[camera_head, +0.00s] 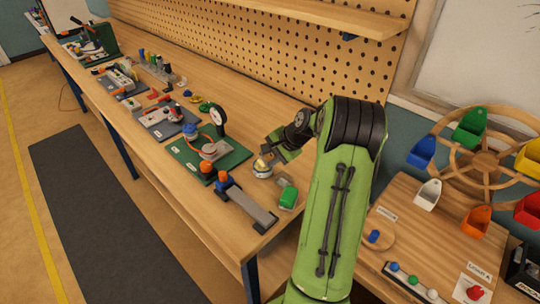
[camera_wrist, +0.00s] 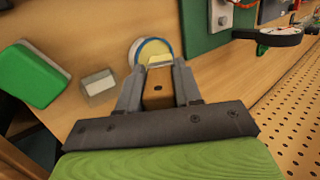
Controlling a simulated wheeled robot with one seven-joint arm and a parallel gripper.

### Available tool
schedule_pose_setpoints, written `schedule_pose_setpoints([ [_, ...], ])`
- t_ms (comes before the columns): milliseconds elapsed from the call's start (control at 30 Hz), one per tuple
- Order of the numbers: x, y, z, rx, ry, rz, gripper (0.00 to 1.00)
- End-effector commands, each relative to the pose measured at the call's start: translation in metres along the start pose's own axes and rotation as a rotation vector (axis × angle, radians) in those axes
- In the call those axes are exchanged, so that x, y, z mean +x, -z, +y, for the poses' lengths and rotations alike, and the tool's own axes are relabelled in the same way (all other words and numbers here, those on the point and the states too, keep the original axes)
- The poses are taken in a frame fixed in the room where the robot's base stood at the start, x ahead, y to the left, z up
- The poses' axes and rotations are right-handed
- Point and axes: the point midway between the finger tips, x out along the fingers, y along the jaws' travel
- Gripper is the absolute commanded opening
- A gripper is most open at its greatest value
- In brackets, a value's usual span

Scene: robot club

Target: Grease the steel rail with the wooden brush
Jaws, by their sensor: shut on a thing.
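My gripper (camera_head: 272,157) is shut on the wooden brush; in the wrist view the brush's brown handle (camera_wrist: 158,98) sits between both fingers. Its pale bristle end points at the round tin (camera_wrist: 152,50) with a blue and white rim and yellowish contents. The bristles overlap the tin in that view; I cannot tell if they touch the contents. In the head view the tin (camera_head: 262,169) stands on the bench just below my gripper. The steel rail (camera_head: 250,207) lies on dark end supports, in front of the tin and to its lower left.
A green box (camera_head: 288,197) stands right of the rail, with a small grey block (camera_wrist: 98,84) near it. A green board (camera_head: 205,160) with a dial gauge (camera_head: 218,115) is left of the tin. A pegboard (camera_head: 270,50) backs the bench. More kits fill the bench's far end.

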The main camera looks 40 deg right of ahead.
Motion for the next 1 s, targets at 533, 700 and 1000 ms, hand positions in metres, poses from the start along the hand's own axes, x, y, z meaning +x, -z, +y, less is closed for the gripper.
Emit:
schedule_pose_setpoints([
  [533,-0.009,-0.002,-0.005,0.003,-0.004,-0.002,0.04],
  [700,-0.023,-0.003,-0.015,0.002,-0.003,-0.001,0.04],
  [1000,-0.046,-0.006,-0.032,0.001,-0.002,-0.001,0.04],
])
